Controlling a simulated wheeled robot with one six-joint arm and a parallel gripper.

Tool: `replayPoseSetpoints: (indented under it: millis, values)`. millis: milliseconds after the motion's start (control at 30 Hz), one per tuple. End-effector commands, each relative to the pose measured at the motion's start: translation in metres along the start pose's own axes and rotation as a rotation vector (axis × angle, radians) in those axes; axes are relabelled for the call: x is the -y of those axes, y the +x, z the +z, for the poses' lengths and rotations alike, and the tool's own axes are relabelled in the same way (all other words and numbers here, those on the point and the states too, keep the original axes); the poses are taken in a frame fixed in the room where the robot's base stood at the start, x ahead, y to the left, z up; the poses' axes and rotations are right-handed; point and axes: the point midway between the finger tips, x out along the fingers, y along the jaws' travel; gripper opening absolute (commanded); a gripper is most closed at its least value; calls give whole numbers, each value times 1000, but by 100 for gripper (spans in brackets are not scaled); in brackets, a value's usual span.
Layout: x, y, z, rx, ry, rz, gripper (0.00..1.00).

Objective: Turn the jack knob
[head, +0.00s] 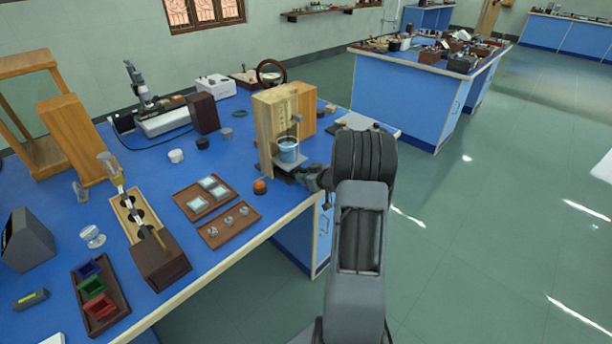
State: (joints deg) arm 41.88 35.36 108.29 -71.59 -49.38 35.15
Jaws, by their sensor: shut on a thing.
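The jack (294,168) is a small grey platform at the front of a wooden box-like stand on the blue bench. A glass beaker of blue liquid (288,152) stands upright on the platform. My gripper (308,180) reaches in from the right, low beside the jack at the bench's front edge. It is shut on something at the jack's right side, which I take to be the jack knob. The knob itself is hidden by my gripper and wrist, so its turn angle cannot be told.
An orange-topped round piece (260,187) sits just left of the jack. Trays with glass plates (205,195) and small lenses (228,223) lie further left. The wooden stand (268,125) rises close behind the beaker. Open floor (480,230) lies to the right.

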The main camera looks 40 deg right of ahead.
Motion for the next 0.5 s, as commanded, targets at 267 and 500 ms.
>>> replayPoseSetpoints:
  millis: [267,500]
  values:
    - [1,2,4,-2,-47,20,14]
    - [2,3,6,-3,-284,118,14]
